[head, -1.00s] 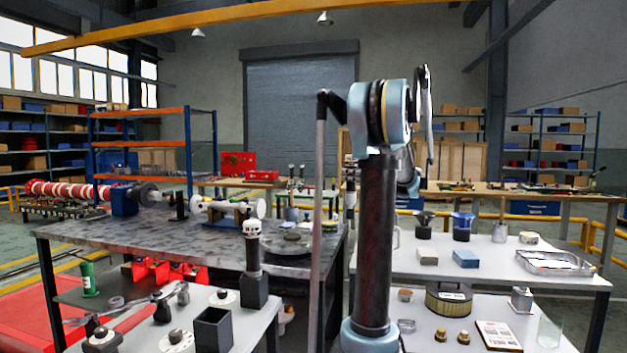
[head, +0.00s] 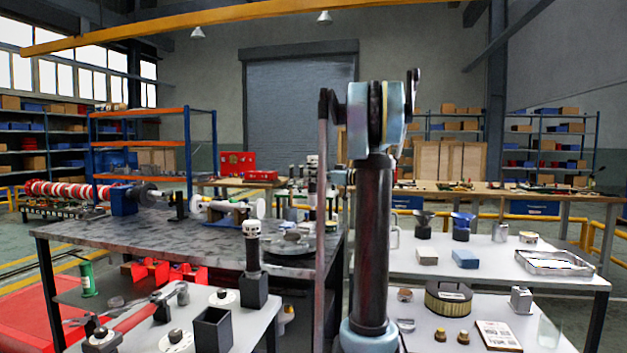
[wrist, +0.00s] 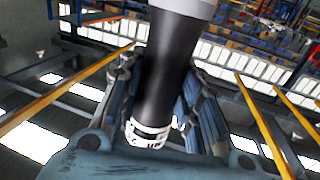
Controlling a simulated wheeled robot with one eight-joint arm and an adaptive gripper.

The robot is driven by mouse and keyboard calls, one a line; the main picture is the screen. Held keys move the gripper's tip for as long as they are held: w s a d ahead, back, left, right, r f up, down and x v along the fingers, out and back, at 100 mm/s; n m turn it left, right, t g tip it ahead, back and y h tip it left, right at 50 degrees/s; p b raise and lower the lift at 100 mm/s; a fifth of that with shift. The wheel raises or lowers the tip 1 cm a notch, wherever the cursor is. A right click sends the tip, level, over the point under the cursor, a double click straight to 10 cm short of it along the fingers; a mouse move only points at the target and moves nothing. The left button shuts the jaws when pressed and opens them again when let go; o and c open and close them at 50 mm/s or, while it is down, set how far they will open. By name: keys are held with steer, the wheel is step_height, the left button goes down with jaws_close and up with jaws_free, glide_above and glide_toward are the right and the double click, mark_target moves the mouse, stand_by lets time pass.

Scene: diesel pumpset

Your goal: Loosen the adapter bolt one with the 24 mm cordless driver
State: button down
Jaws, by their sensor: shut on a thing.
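My gripper (wrist: 162,112) shows in the wrist view, its blue-grey fingers closed around a black cylindrical tool (wrist: 168,65) with a white band at its lower end and a pale upper part. I take this tool to be the cordless driver; its size marking cannot be read. In the head view my raised arm stands in front of the scene, and the gripper cannot be made out clearly behind it. The adapter bolt cannot be identified in either view. A white-flanged assembly on a blue stand (head: 236,216) sits on the dark metal table (head: 110,232).
Another black-and-white tool (head: 252,245) stands upright in a black holder on the near left table. An empty black box (head: 212,330) is beside it. The right tables carry a metal tray (head: 553,263) and a round filter (head: 447,300). A red-and-white striped shaft (head: 75,190) lies far left.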

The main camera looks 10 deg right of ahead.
mark_target(313, 188)
steer(key=shift+f, duration=2.95)
stand_by(1.8)
steer(key=shift+r, duration=0.35)
stand_by(1.5)
steer(key=shift+r, duration=2.75)
